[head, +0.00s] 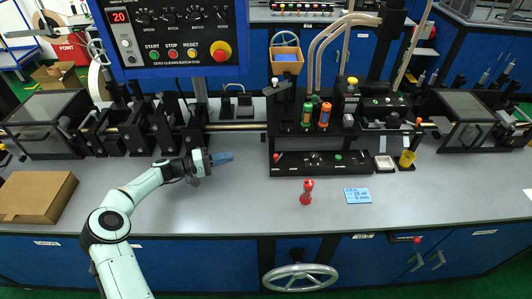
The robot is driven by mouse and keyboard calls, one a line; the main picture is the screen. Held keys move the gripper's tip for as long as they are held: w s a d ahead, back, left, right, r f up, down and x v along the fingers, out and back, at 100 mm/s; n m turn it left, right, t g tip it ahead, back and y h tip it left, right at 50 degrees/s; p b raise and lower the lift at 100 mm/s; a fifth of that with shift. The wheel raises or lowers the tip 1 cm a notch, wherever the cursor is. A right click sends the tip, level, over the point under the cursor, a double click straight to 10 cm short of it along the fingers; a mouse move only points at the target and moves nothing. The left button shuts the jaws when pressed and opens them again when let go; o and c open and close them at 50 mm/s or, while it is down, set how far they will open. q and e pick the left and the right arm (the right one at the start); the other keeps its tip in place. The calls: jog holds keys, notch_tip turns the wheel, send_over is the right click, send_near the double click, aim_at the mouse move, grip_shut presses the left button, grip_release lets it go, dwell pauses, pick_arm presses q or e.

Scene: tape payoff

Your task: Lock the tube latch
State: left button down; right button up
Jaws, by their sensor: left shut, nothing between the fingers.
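My left gripper (230,157) is shut and empty, with its blue fingertips pointing right above the grey bench (245,205). It is left of the black machine block (318,161) and apart from it. A green capped tube (307,115) and an orange capped tube (325,115) stand upright in the machine. A lever with a grey head (277,88) stands left of them. I cannot tell which part is the tube latch or whether it is locked. My right gripper is not in view.
A red-handled object (306,193) and a blue note (357,195) are on the bench front. A cardboard box (37,196) lies at the left. A control panel (172,37) overhangs the back left.

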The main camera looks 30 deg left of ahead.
pick_arm(q)
jog(key=shift+s, duration=0.1)
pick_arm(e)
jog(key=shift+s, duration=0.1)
pick_arm(q)
jog(key=p+x, duration=0.2)
jog(key=x, duration=0.8)
jog(key=shift+r, duration=0.15)
jog(key=d, duration=0.3)
jog(key=shift+w+d+f+p, duration=0.1)
jog(key=shift+w+f+p, duration=0.15)
jog(key=shift+p, duration=0.1)
jog(key=shift+d, duration=0.4)
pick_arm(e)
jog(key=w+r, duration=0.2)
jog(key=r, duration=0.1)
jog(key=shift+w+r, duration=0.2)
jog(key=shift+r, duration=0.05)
pick_arm(q)
jog(key=shift+d+f, duration=0.1)
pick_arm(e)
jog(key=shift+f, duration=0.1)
